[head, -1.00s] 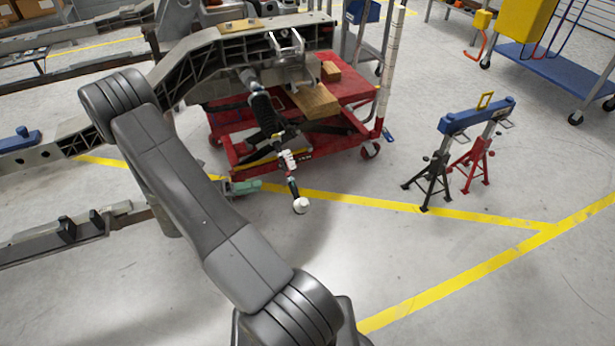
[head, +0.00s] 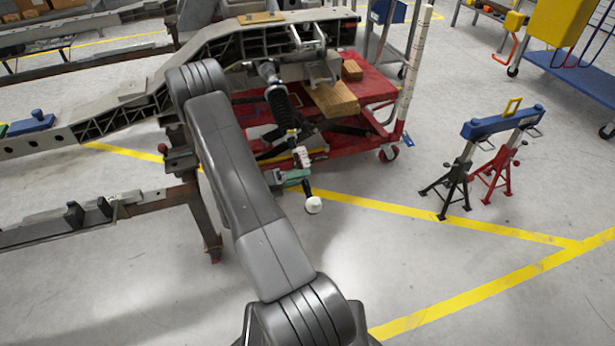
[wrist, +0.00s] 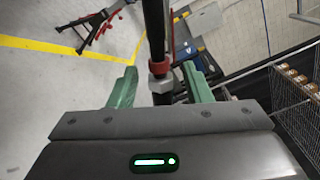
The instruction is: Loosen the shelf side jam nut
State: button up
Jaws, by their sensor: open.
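A dark tie rod (head: 308,188) hangs from the front of the grey chassis frame, with a pale section (head: 302,157) and a white ball-like end (head: 313,205). In the wrist view the rod (wrist: 154,25) runs between the fingers, with a red ring (wrist: 160,66) and a silver hex nut (wrist: 160,84) below it. I cannot tell for sure that this is the shelf side jam nut. My gripper (wrist: 158,70) has green fingers, open, one on each side of the rod, with gaps showing. In the head view my gripper (head: 295,177) is beside the rod, partly hidden by my arm.
A red wheeled cart (head: 370,115) stands under the chassis frame (head: 220,45). Red and black stands with a blue bar (head: 500,122) are to the right. A wire rack (wrist: 295,100) shows at right in the wrist view. Open floor lies in front.

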jog(key=shift+x, duration=1.3)
